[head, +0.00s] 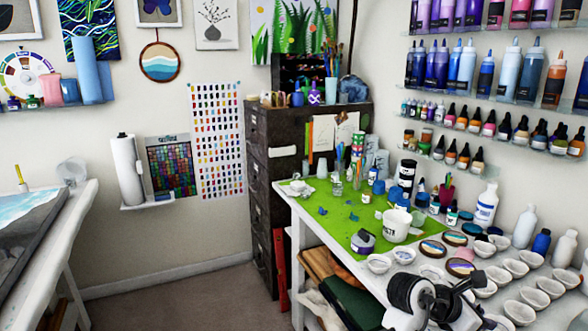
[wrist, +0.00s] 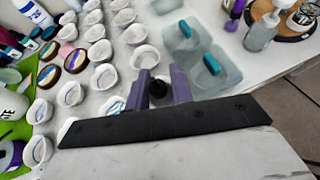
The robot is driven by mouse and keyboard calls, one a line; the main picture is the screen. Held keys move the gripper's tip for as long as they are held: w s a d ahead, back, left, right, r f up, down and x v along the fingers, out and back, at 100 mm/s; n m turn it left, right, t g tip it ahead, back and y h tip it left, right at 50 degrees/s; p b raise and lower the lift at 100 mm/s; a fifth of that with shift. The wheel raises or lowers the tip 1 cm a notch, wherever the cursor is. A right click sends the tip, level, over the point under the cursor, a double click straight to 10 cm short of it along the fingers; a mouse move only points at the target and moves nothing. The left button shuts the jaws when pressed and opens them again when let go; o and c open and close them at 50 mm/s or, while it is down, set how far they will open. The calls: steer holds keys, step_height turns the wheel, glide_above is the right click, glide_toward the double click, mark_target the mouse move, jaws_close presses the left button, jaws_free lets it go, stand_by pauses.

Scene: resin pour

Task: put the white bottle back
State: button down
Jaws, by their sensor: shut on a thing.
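My gripper (wrist: 160,88) has its two purple fingers closed around a small dark, round-topped thing (wrist: 158,89) in the wrist view. Its body is hidden below the fingers and black palm, so I cannot tell whether it is a white bottle. In the head view my gripper is at the lower right over the worktable, its fingertips unclear behind my arm. Several white bottles stand at the table's right: a blue-labelled one (head: 486,205), a plain one (head: 524,228) and another plain one (head: 565,249). The blue-labelled bottle (wrist: 37,13) also shows in the wrist view.
Rows of small white cups (head: 515,267) crowd the table near my gripper. A green mat (head: 310,209) holds a white tub (head: 396,226) and jars. Pale molds with teal blocks (wrist: 205,58) and a pump bottle (wrist: 262,32) stand beyond my fingers. Bare tabletop (wrist: 180,158) lies nearby.

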steer(key=w+a+f+n+t+y+b, duration=0.25)
steer(key=w+a+f, duration=0.25)
steer(key=a+f, duration=0.45)
steer(key=w+a+f+n+t+y+b, duration=0.1)
steer(key=w+a+f+n+t+b, duration=0.3)
steer(key=a+f, duration=0.5)
steer(key=a+f+n+t+y+b, duration=0.1)
steer(key=a+f+n+y, duration=0.1)
steer(key=a+f, duration=0.6)
steer(key=s+a+f+n+t+y+b, duration=0.1)
steer(key=a+f+n+t+y, duration=0.1)
steer(key=a+f, duration=0.6)
steer(key=a+n+y, duration=0.1)
steer(key=a+n, duration=0.1)
steer(key=a, duration=0.3)
steer(key=shift+f+n+b, duration=0.35)
steer(key=shift+t, duration=0.25)
